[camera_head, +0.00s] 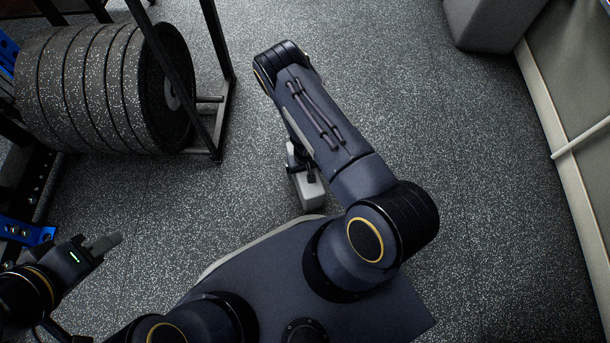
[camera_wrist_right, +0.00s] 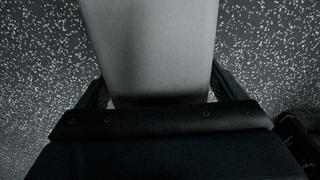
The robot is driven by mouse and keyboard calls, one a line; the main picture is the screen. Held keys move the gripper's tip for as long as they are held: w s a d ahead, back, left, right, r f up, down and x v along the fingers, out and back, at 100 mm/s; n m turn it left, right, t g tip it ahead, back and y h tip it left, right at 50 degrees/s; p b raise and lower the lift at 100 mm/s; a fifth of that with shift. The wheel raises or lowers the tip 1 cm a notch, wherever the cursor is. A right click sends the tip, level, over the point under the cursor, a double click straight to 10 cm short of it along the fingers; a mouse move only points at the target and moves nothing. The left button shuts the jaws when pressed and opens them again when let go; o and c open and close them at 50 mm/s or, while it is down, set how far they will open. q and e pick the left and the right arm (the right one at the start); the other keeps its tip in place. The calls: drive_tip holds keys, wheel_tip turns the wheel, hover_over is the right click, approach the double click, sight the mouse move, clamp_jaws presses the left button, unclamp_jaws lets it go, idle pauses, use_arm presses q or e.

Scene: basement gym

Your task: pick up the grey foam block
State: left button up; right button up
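The grey foam block (camera_head: 309,192) is upright, low in front of my base in the head view, partly hidden by my right arm. In the right wrist view the block (camera_wrist_right: 150,45) fills the space between the two fingers. My right gripper (camera_head: 303,171) is over the block's top end, and its fingers (camera_wrist_right: 160,92) press against both sides of it. I cannot tell whether the block touches the floor. My left gripper (camera_head: 108,243) is at the lower left, away from the block. Its fingers are seen from the side, so their gap does not show.
A rack with several black speckled weight plates (camera_head: 95,85) stands at the upper left. A large grey box (camera_head: 492,22) is at the upper right, beside a wall with a pale baseboard (camera_head: 560,140). The speckled floor (camera_head: 480,200) is clear to the right.

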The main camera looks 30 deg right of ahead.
drive_tip(key=c, duration=1)
drive_tip(key=shift+r, duration=0.15)
